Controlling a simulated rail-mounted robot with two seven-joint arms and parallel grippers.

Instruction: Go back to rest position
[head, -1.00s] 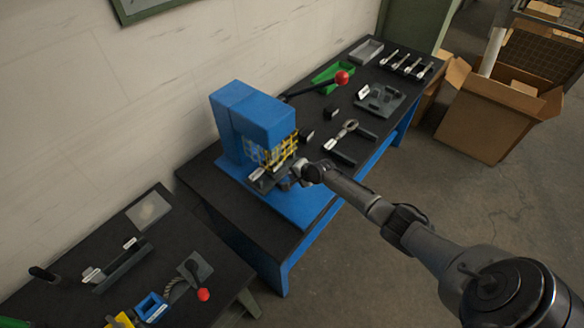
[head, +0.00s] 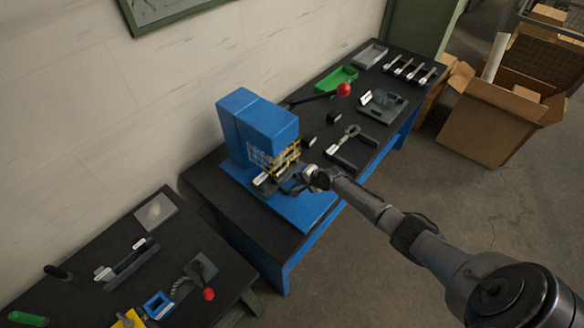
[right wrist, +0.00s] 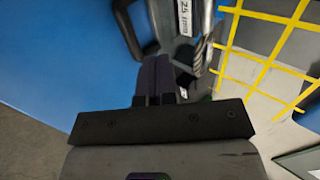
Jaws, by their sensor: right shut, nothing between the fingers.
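My right gripper (head: 293,187) is at the front of the blue press (head: 258,125), beside its yellow grid guard. Its arm comes in from the lower right. In the right wrist view the dark fingers (right wrist: 153,78) are together, with nothing between them. Just beyond the fingertips are a grey fixture with a white label and a twisted metallic strand (right wrist: 204,45). The yellow grid guard (right wrist: 265,55) is close on the right there. I cannot tell whether the fingers touch the fixture. My left gripper is not in view.
The dark bench (head: 215,200) also holds a red-knobbed lever (head: 343,90), a green tray (head: 337,78) and several tools. A second dark table (head: 75,250) with parts stands at lower left. Cardboard boxes (head: 490,125) stand at right. The floor in front is clear.

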